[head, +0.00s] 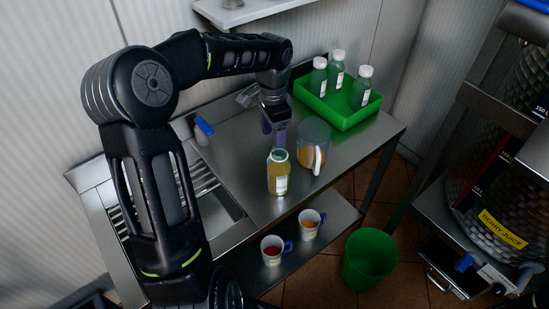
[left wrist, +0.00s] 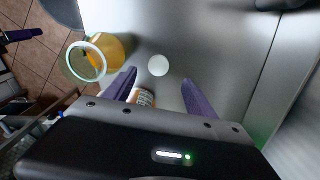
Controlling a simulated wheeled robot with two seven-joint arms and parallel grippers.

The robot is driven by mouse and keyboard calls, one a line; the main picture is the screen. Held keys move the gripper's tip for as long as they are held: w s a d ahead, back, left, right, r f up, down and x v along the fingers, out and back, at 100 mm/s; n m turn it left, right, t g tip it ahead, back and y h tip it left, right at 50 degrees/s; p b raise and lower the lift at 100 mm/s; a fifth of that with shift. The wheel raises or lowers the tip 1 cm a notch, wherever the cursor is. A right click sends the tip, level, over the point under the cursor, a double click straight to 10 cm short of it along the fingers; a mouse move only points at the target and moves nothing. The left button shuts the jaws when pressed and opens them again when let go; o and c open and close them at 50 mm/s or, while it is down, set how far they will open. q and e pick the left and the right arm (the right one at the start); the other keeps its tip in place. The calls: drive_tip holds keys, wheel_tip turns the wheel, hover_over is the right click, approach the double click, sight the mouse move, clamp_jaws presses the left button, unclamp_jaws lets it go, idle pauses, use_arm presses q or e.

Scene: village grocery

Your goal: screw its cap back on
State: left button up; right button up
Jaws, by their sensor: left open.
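The bottle of yellow juice (head: 279,177) stands upright and uncapped on the steel counter, label toward me. In the left wrist view, what looks like its open round mouth (left wrist: 72,60) is left of the fingers. A round white cap (left wrist: 158,65) lies on the bare counter, seen ahead of and between the fingertips. In the head view I cannot see it. My left gripper (head: 273,128) is open and empty, pointing down just behind the bottle; its purple fingers also show in the left wrist view (left wrist: 158,82). A purple finger (left wrist: 18,36), apparently of my right gripper, shows at the far left there.
A glass pitcher (head: 314,133) of orange juice stands right of the bottle. A green crate (head: 345,121) holds capped bottles behind. Two mugs, red (head: 271,257) and orange (head: 310,231) inside, stand on the lower shelf. A green bin (head: 369,264) is on the floor. The sink is left.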

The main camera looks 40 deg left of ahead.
use_arm(q)
drive_tip(key=shift+f, duration=0.1)
drive_tip(key=shift+f, duration=1.25)
drive_tip(key=shift+f+p, duration=0.25)
drive_tip(key=shift+p, duration=0.15)
drive_tip(key=shift+w+d+f+p, duration=0.1)
drive_tip(key=shift+f+p, duration=0.2)
drive_tip(key=shift+f, duration=0.85)
drive_tip(key=shift+d+f+p, duration=0.1)
drive_tip(key=shift+f+p, duration=0.2)
drive_tip(key=shift+f, duration=0.85)
drive_tip(key=c, duration=1.4)
drive_tip(key=shift+r, duration=0.15)
